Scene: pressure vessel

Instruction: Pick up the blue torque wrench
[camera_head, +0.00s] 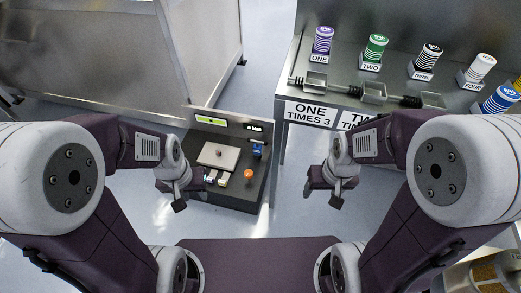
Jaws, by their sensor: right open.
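I cannot make out a blue torque wrench for certain. A small blue item (257,149) stands at the right back of a dark open box (237,195) in the middle; I cannot tell what it is. My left gripper (192,193) is at the left edge of the box, over its rim in the picture; its jaws are too small to read. My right gripper (323,193) is open, to the right of the box and apart from it, with nothing visible between its fingers.
The box holds a grey plate (219,156), an orange knob (248,174) and small pale blocks (223,178). A metal table (300,98) at right carries labelled cans, including purple (322,40) and green (375,47), and small metal trays (374,92). A grey panel (200,40) stands back left.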

